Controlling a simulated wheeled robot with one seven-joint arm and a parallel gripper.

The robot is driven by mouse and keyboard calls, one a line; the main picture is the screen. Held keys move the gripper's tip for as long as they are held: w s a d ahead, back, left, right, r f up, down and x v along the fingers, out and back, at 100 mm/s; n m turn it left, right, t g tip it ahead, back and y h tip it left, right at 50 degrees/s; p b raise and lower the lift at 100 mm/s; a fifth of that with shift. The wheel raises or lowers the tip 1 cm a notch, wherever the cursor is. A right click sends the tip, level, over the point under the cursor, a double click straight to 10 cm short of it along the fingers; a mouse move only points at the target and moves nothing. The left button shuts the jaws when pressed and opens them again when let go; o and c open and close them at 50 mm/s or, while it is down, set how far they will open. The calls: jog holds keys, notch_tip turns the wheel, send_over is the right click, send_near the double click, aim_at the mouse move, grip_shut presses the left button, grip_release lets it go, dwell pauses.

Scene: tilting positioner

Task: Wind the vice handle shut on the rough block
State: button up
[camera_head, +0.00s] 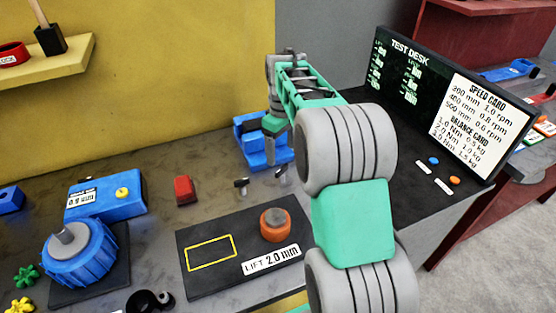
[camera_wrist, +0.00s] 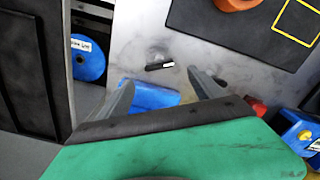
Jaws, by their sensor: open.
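A blue vice-like body (camera_head: 251,156) stands at the back of the bench, partly hidden by my arm. Blue surface also shows between my fingers in the wrist view (camera_wrist: 150,96). A small black bar with a pale end (camera_wrist: 160,66) lies just beyond my fingertips there; it may be the vice handle. Small dark upright pieces (camera_head: 241,184) stand in front of the blue body in the head view. My gripper (camera_wrist: 161,80) is open, its fingers apart with nothing clearly held. I cannot make out the rough block for certain; a red block (camera_head: 185,189) sits on the bench to the left.
A dark mat (camera_head: 210,280) with a yellow rectangle and an orange round part (camera_head: 275,224) lies in front. A blue box (camera_head: 108,194) and a blue ribbed drum (camera_head: 80,255) stand at left. The test desk panel (camera_head: 440,95) rises at right.

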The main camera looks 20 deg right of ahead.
aim_at(282, 168)
notch_tip(282, 168, down, 7)
jog(key=shift+d+f+p, duration=0.1)
jog(key=shift+p, duration=0.3)
jog(key=shift+s, duration=0.1)
jog(key=c, duration=1.3)
jog(key=shift+m, duration=0.3)
jog(key=shift+c, duration=0.4)
jog(key=o, duration=1.4)
notch_tip(282, 168, up, 8)
jog(key=shift+b, duration=0.55)
